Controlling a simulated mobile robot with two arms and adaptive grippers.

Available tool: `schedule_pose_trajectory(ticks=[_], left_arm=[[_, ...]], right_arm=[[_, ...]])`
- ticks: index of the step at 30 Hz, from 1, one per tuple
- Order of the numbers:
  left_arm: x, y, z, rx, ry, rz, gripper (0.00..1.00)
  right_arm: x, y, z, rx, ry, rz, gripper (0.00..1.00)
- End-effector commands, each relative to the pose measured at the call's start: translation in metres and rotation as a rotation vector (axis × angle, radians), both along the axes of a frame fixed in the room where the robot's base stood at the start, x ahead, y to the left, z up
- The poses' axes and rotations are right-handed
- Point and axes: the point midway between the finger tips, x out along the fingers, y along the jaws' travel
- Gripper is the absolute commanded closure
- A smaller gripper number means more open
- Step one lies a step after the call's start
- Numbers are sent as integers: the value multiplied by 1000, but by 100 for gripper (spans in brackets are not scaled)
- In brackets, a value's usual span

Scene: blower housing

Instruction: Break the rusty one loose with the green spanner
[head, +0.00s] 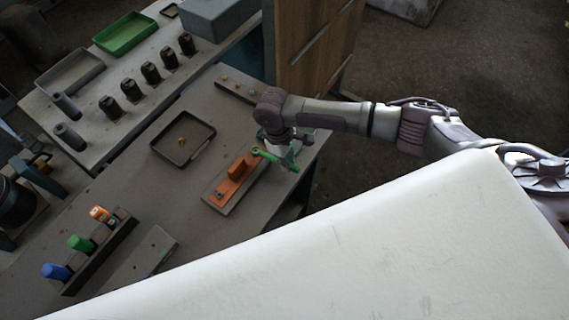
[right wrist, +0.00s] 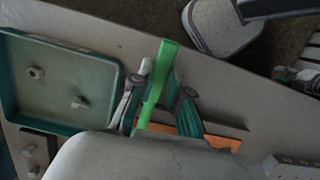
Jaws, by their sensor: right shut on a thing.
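My right gripper (head: 281,156) is shut on the green spanner (head: 265,155). The spanner lies across the far end of the orange housing part (head: 236,171), with one end over that part and the other beyond the fingers. In the right wrist view the spanner (right wrist: 157,85) stands between the teal fingers (right wrist: 160,100), and a strip of the orange part (right wrist: 222,142) shows behind. The rusty fastener is not clear; whether the spanner's jaw is around it I cannot tell. A dark bolt head (head: 219,195) shows at the near end. Teal-blue bars (head: 38,176) at the left edge may be my left gripper.
A dark tray (head: 158,151) holds a small brass-coloured piece. A rack (head: 103,254) with blue, green and orange handles stands at lower left. Several dark cylinders and a green tray (head: 124,34) are on the back bench. A wooden cabinet (head: 310,45) stands behind the gripper.

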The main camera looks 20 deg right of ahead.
Motion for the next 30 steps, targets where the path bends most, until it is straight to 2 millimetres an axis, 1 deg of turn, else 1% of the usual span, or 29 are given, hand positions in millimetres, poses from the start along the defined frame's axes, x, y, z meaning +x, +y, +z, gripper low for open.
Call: schedule_pose_trajectory(ticks=[5,30], left_arm=[[0,0,0,0,0,0,60],[0,0,0,0,0,0,60]], right_arm=[[0,1,3,2,-2,-5,100],[0,2,34,3,-1,-6,100]])
